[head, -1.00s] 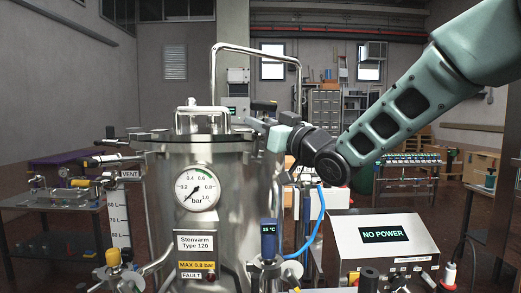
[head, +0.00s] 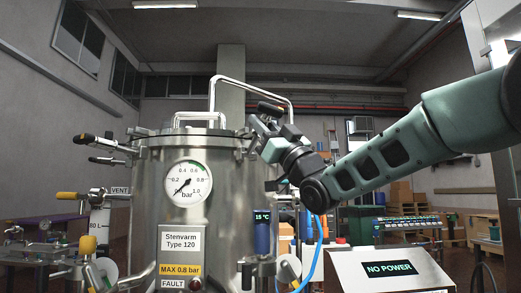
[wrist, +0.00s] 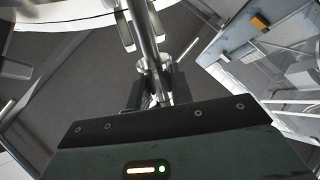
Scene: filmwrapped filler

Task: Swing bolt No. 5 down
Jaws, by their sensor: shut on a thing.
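The steel vessel (head: 150,215) stands left of centre in the head view, with its lid (head: 190,131) on top. My gripper (head: 266,130) is at the right side of the lid rim. It is shut on a swing bolt, whose metal rod (wrist: 146,40) runs between the fingers (wrist: 152,92) in the wrist view. A black handle (head: 270,109) sticks up tilted just above my gripper, and seems to belong to this bolt. No bolt number is readable. Two other black-ended bolts (head: 84,138) stick out to the left of the lid. The bolt's pivot is hidden behind my gripper.
A bent steel pipe (head: 250,84) arches above the lid, close behind my gripper. A pressure gauge (head: 188,184) is on the vessel front. A blue hose (head: 314,262) and a "NO POWER" control box (head: 385,268) stand below my arm at right.

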